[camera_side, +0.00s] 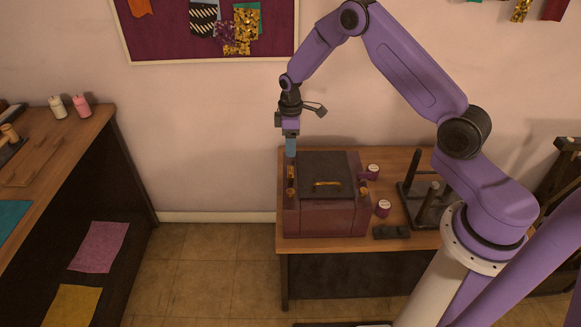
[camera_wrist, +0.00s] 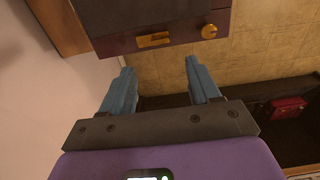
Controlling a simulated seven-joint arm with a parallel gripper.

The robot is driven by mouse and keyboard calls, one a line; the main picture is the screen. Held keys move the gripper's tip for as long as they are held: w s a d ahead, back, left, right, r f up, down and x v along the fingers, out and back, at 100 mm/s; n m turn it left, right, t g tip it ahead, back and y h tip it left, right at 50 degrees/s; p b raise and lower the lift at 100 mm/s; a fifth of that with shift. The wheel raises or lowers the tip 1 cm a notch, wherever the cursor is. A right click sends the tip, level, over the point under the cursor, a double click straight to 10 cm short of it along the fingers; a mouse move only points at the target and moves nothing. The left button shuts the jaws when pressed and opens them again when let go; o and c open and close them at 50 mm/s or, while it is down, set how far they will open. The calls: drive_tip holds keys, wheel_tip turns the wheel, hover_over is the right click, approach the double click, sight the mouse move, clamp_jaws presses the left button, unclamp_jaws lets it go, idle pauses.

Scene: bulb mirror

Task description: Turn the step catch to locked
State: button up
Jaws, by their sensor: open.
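A dark maroon box (camera_side: 327,215) with a black lid and a brass handle (camera_side: 327,184) stands on the wooden table. Small brass fittings (camera_side: 291,173) sit along its left side. The wrist view shows that side with a stepped brass piece (camera_wrist: 153,40), which looks like the step catch, and a round brass knob (camera_wrist: 209,31) to its right. My gripper (camera_side: 290,156) points down above the box's left edge. In the wrist view its blue fingers (camera_wrist: 160,68) are apart with nothing between them; the stepped piece lies just beyond the tips. I cannot tell the catch's setting.
Two small round containers (camera_side: 383,208) stand right of the box, near a dark flat block (camera_side: 391,232) and a dark stand with upright posts (camera_side: 428,195). The wall is close behind the table. Open floor (camera_side: 205,265) lies to the left, before another workbench (camera_side: 75,150).

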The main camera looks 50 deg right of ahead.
sight(291, 170)
wheel_tip(291, 170, down, 10)
drive_tip(key=shift+f, duration=0.15)
idle(0.3)
drive_tip(key=c, duration=1)
